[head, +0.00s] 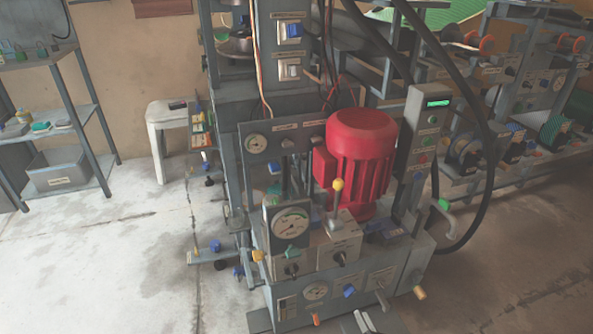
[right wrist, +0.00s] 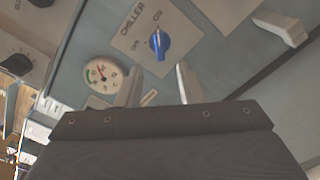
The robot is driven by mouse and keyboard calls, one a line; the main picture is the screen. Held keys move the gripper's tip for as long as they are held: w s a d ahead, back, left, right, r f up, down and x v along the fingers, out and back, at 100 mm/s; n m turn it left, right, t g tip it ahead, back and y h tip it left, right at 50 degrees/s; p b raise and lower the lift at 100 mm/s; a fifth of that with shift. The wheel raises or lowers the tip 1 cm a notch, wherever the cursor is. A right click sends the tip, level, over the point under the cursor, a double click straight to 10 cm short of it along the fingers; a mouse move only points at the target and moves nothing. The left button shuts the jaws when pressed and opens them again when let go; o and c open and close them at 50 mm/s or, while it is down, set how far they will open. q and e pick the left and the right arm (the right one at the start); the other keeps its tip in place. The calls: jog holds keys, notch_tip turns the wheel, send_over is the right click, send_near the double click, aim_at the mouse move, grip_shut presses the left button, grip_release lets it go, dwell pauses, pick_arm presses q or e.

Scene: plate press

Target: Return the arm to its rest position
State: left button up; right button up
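My right gripper (head: 364,320) shows at the bottom edge of the head view, in front of the press's lower panel. In the right wrist view its two pale fingers (right wrist: 158,80) stand apart with nothing between them. The blue CHILLER knob (right wrist: 157,44), between OFF and ON marks, lies just beyond the fingertips, and no contact shows. The knob also shows in the head view (head: 349,291). My left gripper is in neither view.
The press has a red motor (head: 362,150), a yellow-topped lever (head: 337,190) and a large gauge (head: 291,224). A small round gauge (right wrist: 103,75) is left of the fingers. A pale handle (right wrist: 281,28) juts out at the right. Open floor (head: 110,270) lies left.

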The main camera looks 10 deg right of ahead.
jog(key=a+r+n+g+y, duration=0.4)
jog(key=r+n, duration=0.4)
jog(key=r, duration=0.1)
jog(key=a+r+n+g+y, duration=0.3)
jog(key=r+n+g+y, duration=0.1)
jog(key=r+n, duration=0.5)
jog(key=a+r+n+g+y, duration=0.4)
jog(key=r+n+y, duration=0.1)
jog(key=r+n, duration=0.35)
jog(key=s+a+r+n+h, duration=0.1)
jog(key=s+r+n+h, duration=0.4)
jog(key=s+r+n, duration=0.35)
jog(key=s+r+n+h, duration=0.6)
jog(key=s+n, duration=0.3)
jog(key=s, duration=0.3)
notch_tip(320, 180, up, 34)
jog(key=p, duration=3.3)
jog(key=shift+f+p, duration=0.15)
jog(key=shift+p, duration=0.2)
